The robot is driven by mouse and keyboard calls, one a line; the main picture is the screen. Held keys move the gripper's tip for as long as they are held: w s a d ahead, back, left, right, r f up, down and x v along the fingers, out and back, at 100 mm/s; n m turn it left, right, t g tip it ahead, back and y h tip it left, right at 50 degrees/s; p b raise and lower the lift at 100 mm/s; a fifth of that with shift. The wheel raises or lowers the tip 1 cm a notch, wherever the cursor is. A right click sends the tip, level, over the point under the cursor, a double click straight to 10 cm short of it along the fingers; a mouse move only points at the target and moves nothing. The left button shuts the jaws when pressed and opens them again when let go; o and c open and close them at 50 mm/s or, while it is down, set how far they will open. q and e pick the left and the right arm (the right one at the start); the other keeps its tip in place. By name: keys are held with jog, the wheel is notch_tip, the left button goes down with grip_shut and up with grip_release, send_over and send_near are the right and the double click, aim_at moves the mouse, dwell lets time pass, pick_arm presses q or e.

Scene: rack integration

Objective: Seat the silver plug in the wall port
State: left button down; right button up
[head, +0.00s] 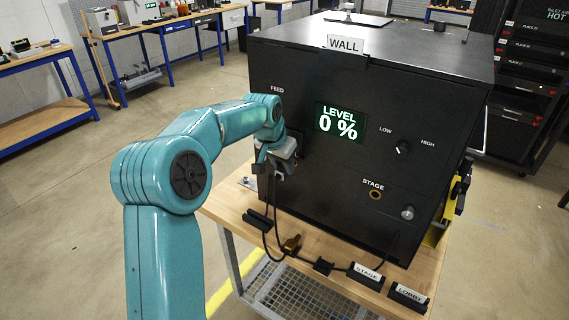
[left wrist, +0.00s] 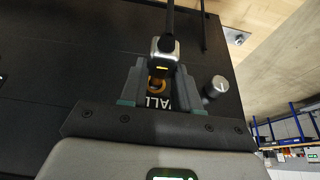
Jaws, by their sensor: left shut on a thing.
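My left gripper (head: 281,163) is at the front face of the black cabinet (head: 330,185), below its FEED label. In the left wrist view the gripper (left wrist: 160,74) is shut on the silver plug (left wrist: 165,50), which has a yellow stripe and a black cable. An orange ring (left wrist: 156,85), apparently the wall port, shows between the fingers beside partly hidden WALL lettering (left wrist: 168,103). I cannot tell whether the plug touches or enters the port. In the head view the arm and gripper hide the port. My right gripper is not in view.
The cabinet's face has a LEVEL 0 % display (head: 339,124), a LOW-HIGH knob (head: 403,148), a STAGE port (head: 375,195) and a silver knob (head: 407,212). Cables, an orange-brown connector (head: 291,243) and STAGE (head: 367,275) and LOBBY (head: 408,296) holders are on the wooden bench (head: 236,205).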

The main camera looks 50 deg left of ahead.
aim_at(279, 175)
pick_arm(q)
jog(key=shift+s+d+f+b, duration=0.1)
jog(key=shift+s+d+b, duration=0.1)
jog(key=shift+s+b, duration=0.5)
jog(key=shift+s+d+f+b, duration=0.1)
jog(key=shift+s+d+b, duration=0.1)
jog(key=shift+s+b, duration=0.5)
jog(key=s, duration=0.1)
jog(key=s+b, duration=0.1)
jog(key=s, duration=0.1)
jog(key=shift+s+d+r, duration=0.1)
jog(key=shift+d+r, duration=0.15)
jog(key=shift+d, duration=0.1)
jog(key=shift+w+a+r+p, duration=0.1)
jog(key=shift+w+a+p, duration=0.1)
jog(key=shift+w+p, duration=0.55)
jog(key=shift+w+a+p, duration=0.2)
jog(key=shift+w+p, duration=0.3)
jog(key=shift+w, duration=0.4)
jog(key=shift+w+a+r+p, duration=0.1)
jog(key=shift+w+a+p, duration=0.1)
jog(key=shift+w+p, duration=0.55)
jog(key=shift+w+f, duration=0.15)
jog(key=shift+w, duration=0.1)
